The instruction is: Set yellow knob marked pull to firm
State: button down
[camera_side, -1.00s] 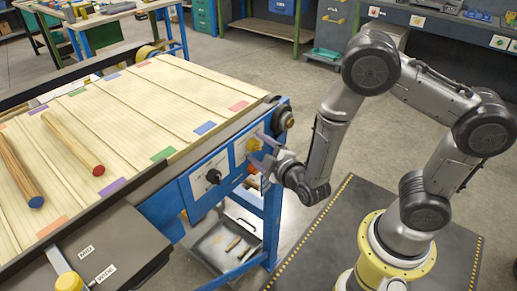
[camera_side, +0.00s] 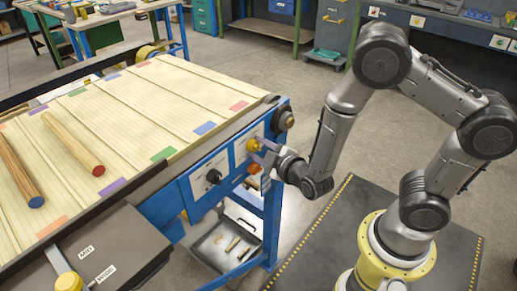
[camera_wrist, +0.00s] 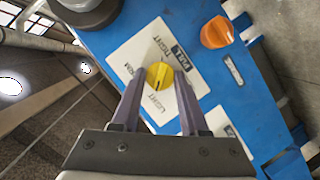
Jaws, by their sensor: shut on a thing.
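The yellow knob (camera_wrist: 160,75) sits on a white plate marked PULL on the blue panel. It also shows in the side view (camera_side: 253,145). Its plate (camera_wrist: 145,52) reads TIGHT and LIGHT, with a partly hidden word ending in RM at the left. My gripper (camera_wrist: 159,84) is shut on the yellow knob, one finger on each side. In the side view my gripper (camera_side: 263,152) reaches the panel from the right. A dark line crosses the knob's face, but I cannot tell surely which word it points at.
An orange knob (camera_wrist: 216,32) is close beside the plate. A black knob (camera_side: 213,177) on its own white plate is farther left on the panel. The slatted table (camera_side: 130,110) holds two wooden rods. Open floor lies right of the panel.

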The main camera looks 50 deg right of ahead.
jog(key=m, duration=0.1)
jog(key=m+y, duration=0.1)
jog(key=shift+d+r+m+g, duration=0.1)
jog(key=shift+d+m+g, duration=0.05)
jog(key=shift+m+g, duration=0.15)
jog(key=shift+d+m+y, duration=0.2)
jog(key=shift+m+y, duration=1.4)
jog(key=shift+m, duration=0.45)
jog(key=shift+d+m+y, duration=0.2)
jog(key=shift+m+y, duration=1.4)
jog(key=shift+m, duration=0.45)
jog(key=shift+c, duration=2.1)
grip_release()
